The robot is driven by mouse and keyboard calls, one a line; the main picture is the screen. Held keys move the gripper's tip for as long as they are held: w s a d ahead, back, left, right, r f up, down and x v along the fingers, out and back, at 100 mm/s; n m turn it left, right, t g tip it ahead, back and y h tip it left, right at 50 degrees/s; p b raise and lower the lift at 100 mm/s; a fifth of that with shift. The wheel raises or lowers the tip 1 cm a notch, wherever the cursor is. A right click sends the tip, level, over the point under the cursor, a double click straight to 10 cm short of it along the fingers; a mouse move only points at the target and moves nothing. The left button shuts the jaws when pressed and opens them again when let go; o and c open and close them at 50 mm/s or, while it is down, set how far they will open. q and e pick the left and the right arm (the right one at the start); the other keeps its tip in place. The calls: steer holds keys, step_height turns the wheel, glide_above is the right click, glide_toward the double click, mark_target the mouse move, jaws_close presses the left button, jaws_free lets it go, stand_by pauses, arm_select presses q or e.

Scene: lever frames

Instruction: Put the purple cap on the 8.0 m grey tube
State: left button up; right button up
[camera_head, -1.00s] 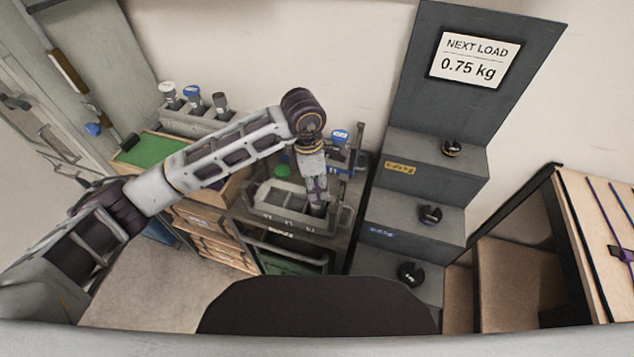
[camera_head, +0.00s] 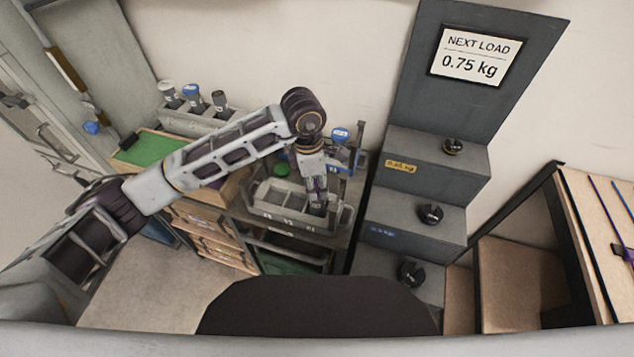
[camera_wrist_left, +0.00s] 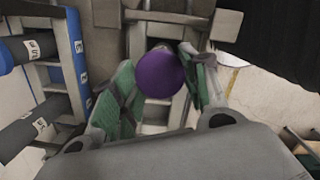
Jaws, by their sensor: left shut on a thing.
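The purple cap (camera_wrist_left: 160,73) shows as a round purple top in the left wrist view, between the green-padded fingers of my left gripper (camera_wrist_left: 165,88). The gripper is shut on it. In the head view my left gripper (camera_head: 318,198) points down at the right part of a grey compartment tray (camera_head: 272,213), and the cap cannot be made out there. Grey tubes (camera_head: 193,97) stand in a rack at the back left; their markings are too small to read, so I cannot tell which is 8.0. My right gripper is not in view.
A blue rack (camera_wrist_left: 75,60) with dark labelled cylinders (camera_wrist_left: 28,130) is at the left of the wrist view. A blue-topped item (camera_head: 340,135) stands behind the tray, and a green piece (camera_head: 282,170) lies near it. Grey steps (camera_head: 425,170) with black weights rise at the right.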

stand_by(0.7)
arm_select(q)
steer(key=o, duration=0.8)
steer(key=shift+o, duration=0.2)
step_height(320, 180, up, 12)
steer(key=a, duration=0.1)
steer(key=shift+a, duration=0.2)
steer(key=shift+s+d+f, duration=0.1)
steer(key=shift+s+f, duration=0.05)
stand_by(0.7)
